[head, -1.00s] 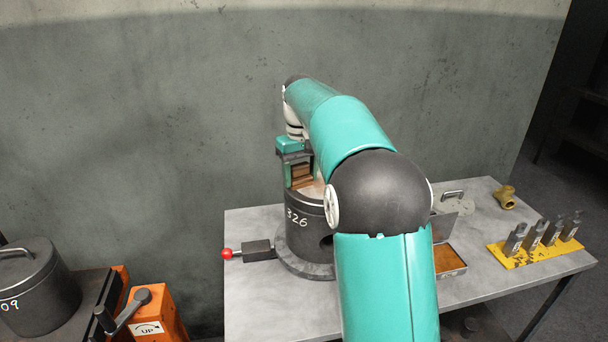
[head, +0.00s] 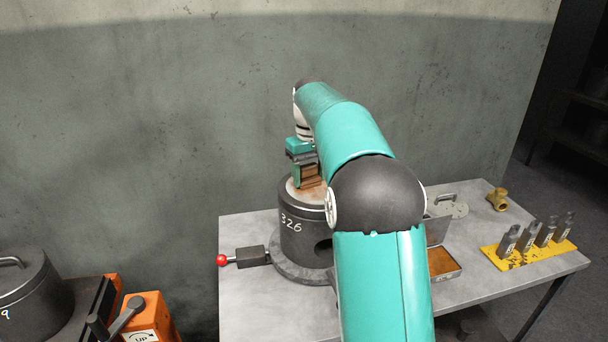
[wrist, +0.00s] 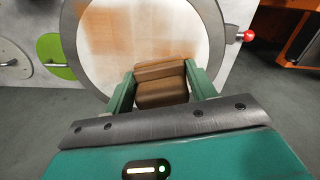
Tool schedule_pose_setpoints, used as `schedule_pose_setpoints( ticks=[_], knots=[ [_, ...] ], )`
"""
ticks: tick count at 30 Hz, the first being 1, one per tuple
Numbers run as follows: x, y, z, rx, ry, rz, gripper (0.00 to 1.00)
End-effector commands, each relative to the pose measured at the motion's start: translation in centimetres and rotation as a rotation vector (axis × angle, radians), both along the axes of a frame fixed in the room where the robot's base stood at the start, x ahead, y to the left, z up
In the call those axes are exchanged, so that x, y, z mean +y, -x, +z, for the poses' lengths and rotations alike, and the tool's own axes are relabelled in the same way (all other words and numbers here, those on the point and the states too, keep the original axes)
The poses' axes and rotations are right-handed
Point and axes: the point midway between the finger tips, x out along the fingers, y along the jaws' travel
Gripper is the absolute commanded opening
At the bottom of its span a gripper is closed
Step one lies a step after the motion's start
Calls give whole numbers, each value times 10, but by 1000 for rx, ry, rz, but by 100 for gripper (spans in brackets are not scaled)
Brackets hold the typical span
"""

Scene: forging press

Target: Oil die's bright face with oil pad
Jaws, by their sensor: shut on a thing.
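The die (head: 302,240) is a dark cylinder marked 326, standing upright on a round base on the grey table. Its bright round face (wrist: 188,30) is on top and carries brownish oily smears, strongest at the left in the wrist view, with paler areas elsewhere. My gripper (head: 307,178) is over the die's face, pointing down. It is shut on the oil pad (wrist: 161,84), a brown stepped block between its green fingers. The pad is at or just above the face; I cannot tell whether it touches. My arm hides part of the die's right side.
A red-knobbed handle (head: 238,258) sticks out left of the die. An open tin (head: 445,262) with brown contents, a brass fitting (head: 497,199) and a yellow rack (head: 530,254) with several grey stamps stand to the right. An orange jack (head: 150,316) and another dark cylinder (head: 35,290) are at lower left.

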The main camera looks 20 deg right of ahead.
Motion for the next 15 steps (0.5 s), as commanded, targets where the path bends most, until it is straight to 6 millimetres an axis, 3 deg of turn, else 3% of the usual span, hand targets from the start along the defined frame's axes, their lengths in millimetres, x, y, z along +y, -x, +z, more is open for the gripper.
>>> schedule_pose_setpoints(
  ticks=[6,15],
  knots=[
    [-18,4,-1,1,0,-3,38],
    [-30,6,-2,2,0,-4,38]
  ],
)
